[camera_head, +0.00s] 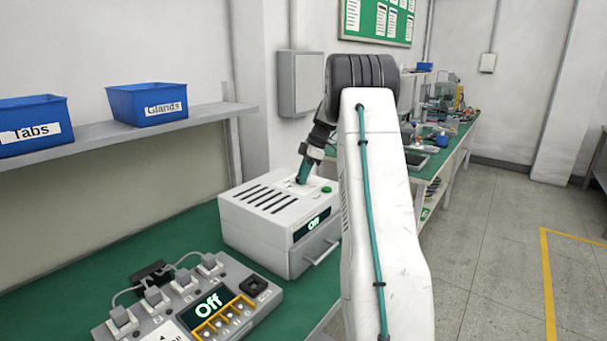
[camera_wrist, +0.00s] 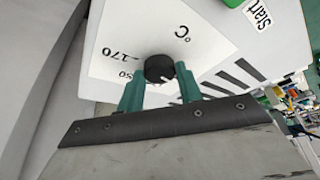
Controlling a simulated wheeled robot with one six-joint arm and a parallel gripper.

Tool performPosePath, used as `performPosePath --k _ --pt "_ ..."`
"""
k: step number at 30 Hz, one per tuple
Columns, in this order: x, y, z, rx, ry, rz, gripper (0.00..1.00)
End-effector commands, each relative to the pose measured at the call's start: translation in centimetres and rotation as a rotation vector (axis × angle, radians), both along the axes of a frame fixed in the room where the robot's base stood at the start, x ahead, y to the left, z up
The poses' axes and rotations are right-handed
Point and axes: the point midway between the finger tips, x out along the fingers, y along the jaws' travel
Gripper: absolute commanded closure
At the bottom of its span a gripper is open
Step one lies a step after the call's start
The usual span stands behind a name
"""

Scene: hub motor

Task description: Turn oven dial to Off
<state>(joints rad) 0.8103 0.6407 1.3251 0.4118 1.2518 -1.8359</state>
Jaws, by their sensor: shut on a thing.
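The oven (camera_head: 262,238) is a white box with dark vent slots on top and a front display that reads "Off". It stands on the green bench. In the wrist view, the oven dial (camera_wrist: 158,67) is a small black round knob with a white mark, on a white scale plate (camera_wrist: 110,45) printed "170", "50" and "°C". My gripper (camera_wrist: 158,78) has teal fingers closed on either side of the dial. In the head view, my gripper (camera_head: 302,176) reaches down to the oven's top, and the dial is hidden there.
A grey control unit (camera_head: 258,312) with another "Off" display and several plugs sits in front of the oven. A green Start button (camera_wrist: 233,3) is near the dial. A shelf (camera_head: 90,134) holds blue bins "Tabs" (camera_head: 32,126) and "Glands" (camera_head: 146,104). Open floor lies right.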

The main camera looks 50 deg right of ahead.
Motion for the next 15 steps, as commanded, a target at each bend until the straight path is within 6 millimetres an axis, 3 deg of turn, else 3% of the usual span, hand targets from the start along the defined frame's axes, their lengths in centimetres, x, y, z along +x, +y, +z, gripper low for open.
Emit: performPosePath --k 3,4,6,15 --pt "-0.08 -0.12 -0.07 -0.002 0.001 -0.001 0.87" --pt "-0.08 -0.12 -0.07 -0.002 0.001 -0.001 0.59" --pt "-0.08 -0.1 -0.06 -0.001 0.002 -0.001 0.43" --pt "-0.02 -0.02 0.14 -0.001 0.0 0.0 0.43"
